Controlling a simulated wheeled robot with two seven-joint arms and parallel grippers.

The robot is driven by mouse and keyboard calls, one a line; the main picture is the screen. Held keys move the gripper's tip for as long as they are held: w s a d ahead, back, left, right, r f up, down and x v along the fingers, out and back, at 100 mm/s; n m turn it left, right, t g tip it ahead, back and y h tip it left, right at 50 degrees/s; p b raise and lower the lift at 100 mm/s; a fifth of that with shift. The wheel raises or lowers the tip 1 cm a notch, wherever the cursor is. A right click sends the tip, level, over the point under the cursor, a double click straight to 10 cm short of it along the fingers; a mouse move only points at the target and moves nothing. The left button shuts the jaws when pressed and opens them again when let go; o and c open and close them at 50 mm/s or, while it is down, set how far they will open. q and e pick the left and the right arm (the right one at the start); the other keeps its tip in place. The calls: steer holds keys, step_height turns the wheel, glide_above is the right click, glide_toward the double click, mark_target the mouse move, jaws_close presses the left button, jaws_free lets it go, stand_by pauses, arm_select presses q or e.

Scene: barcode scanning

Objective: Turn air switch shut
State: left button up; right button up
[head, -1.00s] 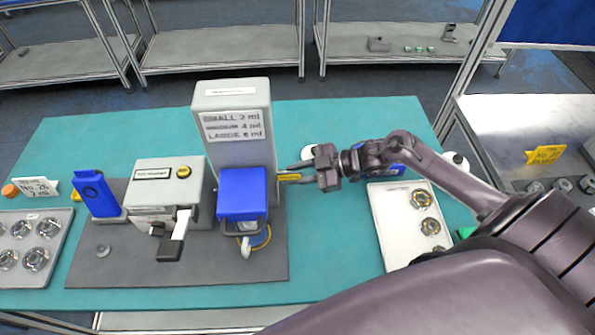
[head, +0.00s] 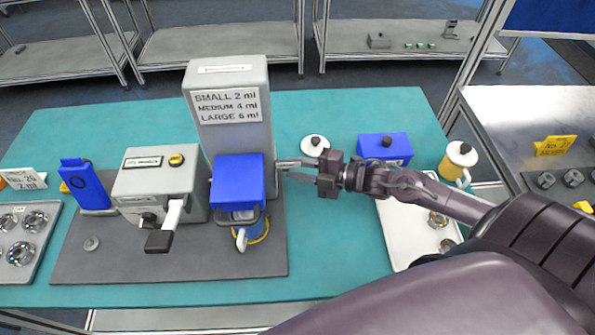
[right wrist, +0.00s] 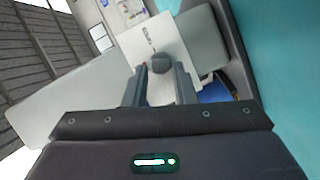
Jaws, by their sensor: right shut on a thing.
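The tall grey machine (head: 228,112) has a volume label and a blue front block (head: 237,180). My right gripper (head: 284,166) is at the machine's right side, beside the blue block. In the right wrist view, a dark round knob (right wrist: 160,62), which looks like the air switch, sits at the fingertips, against a light grey face. My right gripper is shut on this knob. The fingers hide part of it, so its exact turn angle cannot be told. My left gripper is not in view.
Left of the machine stands a grey box (head: 150,180) with a black-ended lever (head: 160,241) and a blue scanner-like device (head: 84,187).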

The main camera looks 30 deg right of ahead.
steer(key=shift+f+n+t+y+b, duration=0.2)
steer(key=shift+n+t+b, duration=0.15)
steer(key=shift+n+b, duration=0.55)
steer(key=shift+f+n+t+y+b, duration=0.2)
steer(key=shift+n+t+b, duration=0.15)
steer(key=shift+n+b, duration=0.5)
steer(key=o, duration=1)
steer(key=shift+s, duration=0.1)
steer(key=shift+v, duration=3.9)
